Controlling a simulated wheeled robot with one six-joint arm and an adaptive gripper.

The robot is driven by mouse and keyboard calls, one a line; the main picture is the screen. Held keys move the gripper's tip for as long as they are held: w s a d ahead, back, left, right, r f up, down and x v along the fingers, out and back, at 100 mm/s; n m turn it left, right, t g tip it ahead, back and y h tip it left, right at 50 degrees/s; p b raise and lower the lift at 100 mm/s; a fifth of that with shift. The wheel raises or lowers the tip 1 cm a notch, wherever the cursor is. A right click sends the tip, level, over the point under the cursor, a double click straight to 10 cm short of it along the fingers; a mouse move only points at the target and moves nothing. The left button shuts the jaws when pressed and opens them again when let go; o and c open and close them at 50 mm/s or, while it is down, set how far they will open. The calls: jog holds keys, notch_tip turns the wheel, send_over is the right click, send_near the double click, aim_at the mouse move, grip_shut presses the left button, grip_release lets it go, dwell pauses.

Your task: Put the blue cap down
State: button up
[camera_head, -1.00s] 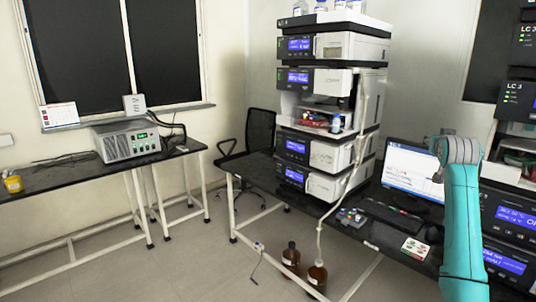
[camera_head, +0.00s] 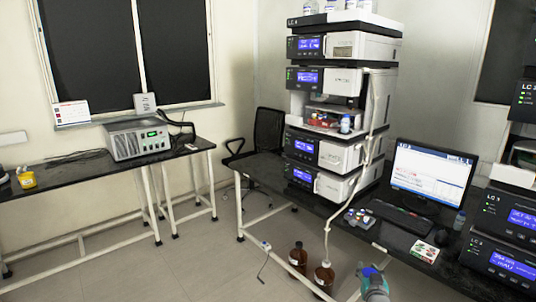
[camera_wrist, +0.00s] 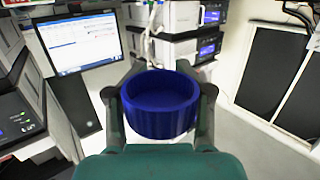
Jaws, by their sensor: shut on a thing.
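The blue cap (camera_wrist: 160,122) is a round, ribbed cup shape in the wrist view. Its open side faces up toward the camera, and I can see into it. My gripper (camera_wrist: 161,93) is shut on it, with one dark finger at each side. In the head view my gripper (camera_head: 372,271) is low at the bottom edge, in front of the black bench (camera_head: 330,207). A bit of blue shows at its tip there, too small to make out well. The wrist view shows no surface touching the cap.
The bench holds a monitor (camera_head: 432,178), a keyboard (camera_head: 400,217), a small tray of vials (camera_head: 360,218), a card (camera_head: 424,252) and a small bottle (camera_head: 459,220). Instrument stacks stand at both sides. Brown bottles (camera_head: 298,258) stand on the floor. The left bench (camera_head: 85,171) has clear room.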

jog(key=s+a+f+y, duration=0.1)
jog(key=s+a+f, duration=0.4)
jog(key=s+f, duration=0.2)
jog(key=s+a+f+n+y, duration=0.1)
jog(key=s+a+f, duration=0.4)
jog(key=s+f, duration=0.3)
jog(key=s+a+f+n+y, duration=0.1)
jog(key=s+a+f, duration=0.3)
jog(key=s, duration=0.9)
notch_tip(320, 180, down, 3)
jog(key=shift+s+a+f, duration=0.2)
jog(key=shift+a, duration=0.2)
